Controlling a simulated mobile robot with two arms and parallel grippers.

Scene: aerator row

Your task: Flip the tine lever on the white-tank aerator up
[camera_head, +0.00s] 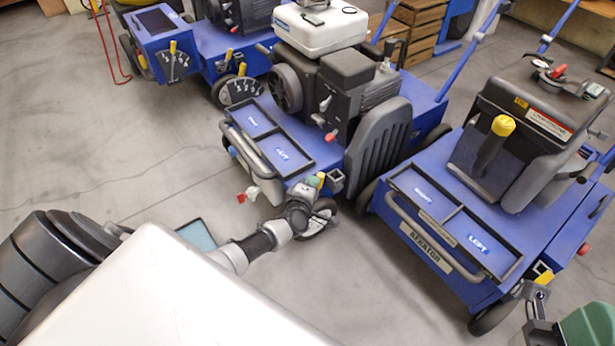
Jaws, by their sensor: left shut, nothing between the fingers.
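The white-tank aerator stands in the middle, a blue machine with a white tank (320,28) on top. A yellow-tipped lever (321,178) shows at its front right corner, beside a small blue bracket. My left gripper (312,188) is right at this corner, shut, with nothing seen in it. Its wrist and fingers cover the lower part of the lever and whatever is behind it. I cannot tell whether the fingers touch the lever, or the lever's exact tilt.
A blue aerator with a dark tank (525,110) stands close on the right. Other blue machines with yellow levers stand at the back left. A red-tagged part (250,195) sticks out at the front left corner. A green object (590,325) is at the lower right. The floor at left is clear.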

